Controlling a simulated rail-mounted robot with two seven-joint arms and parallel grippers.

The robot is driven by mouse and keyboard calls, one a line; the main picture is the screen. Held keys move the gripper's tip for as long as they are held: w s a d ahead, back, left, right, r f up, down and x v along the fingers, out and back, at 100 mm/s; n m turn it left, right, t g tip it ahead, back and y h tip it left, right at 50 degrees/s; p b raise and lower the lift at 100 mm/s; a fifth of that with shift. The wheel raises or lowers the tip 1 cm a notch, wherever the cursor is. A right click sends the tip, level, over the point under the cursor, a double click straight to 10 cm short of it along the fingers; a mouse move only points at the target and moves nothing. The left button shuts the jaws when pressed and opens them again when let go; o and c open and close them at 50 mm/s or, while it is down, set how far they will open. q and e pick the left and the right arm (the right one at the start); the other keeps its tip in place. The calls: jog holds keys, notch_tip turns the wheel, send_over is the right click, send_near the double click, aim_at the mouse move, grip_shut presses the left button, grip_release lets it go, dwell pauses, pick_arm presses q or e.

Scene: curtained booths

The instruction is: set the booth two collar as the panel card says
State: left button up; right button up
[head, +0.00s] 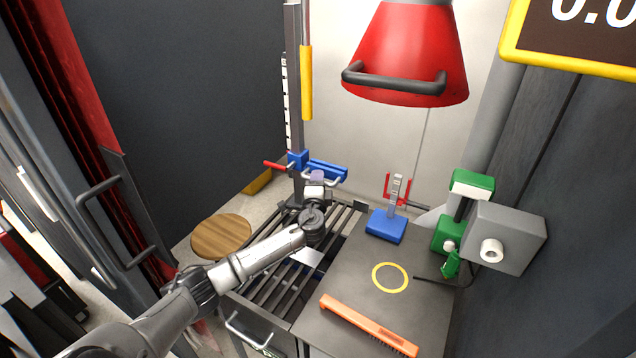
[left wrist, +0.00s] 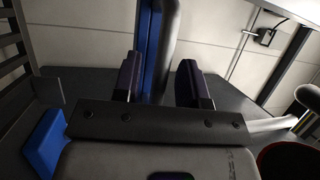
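The blue collar (head: 297,160) sits low on a grey upright post (head: 294,70), with a red lever (head: 277,165) to its left and a blue arm (head: 328,170) to its right. My left gripper (head: 318,178) is just below and in front of the blue arm. In the left wrist view its two dark fingers (left wrist: 158,82) stand apart, with a blue strip and a grey bar (left wrist: 168,45) showing between and beyond them. I cannot tell whether they touch. My right gripper is out of view. I cannot make out a readable panel card.
A slatted bench (head: 270,285) lies under my left arm. The dark table beside it holds an orange brush (head: 368,325), a yellow ring (head: 390,277) and a blue-based stand (head: 386,226). A red hood (head: 410,50) hangs above. A round wooden stool (head: 221,236) stands left.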

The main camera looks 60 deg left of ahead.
pick_arm(q)
jog(key=shift+a, duration=0.1)
grip_shut()
dwell(0.4)
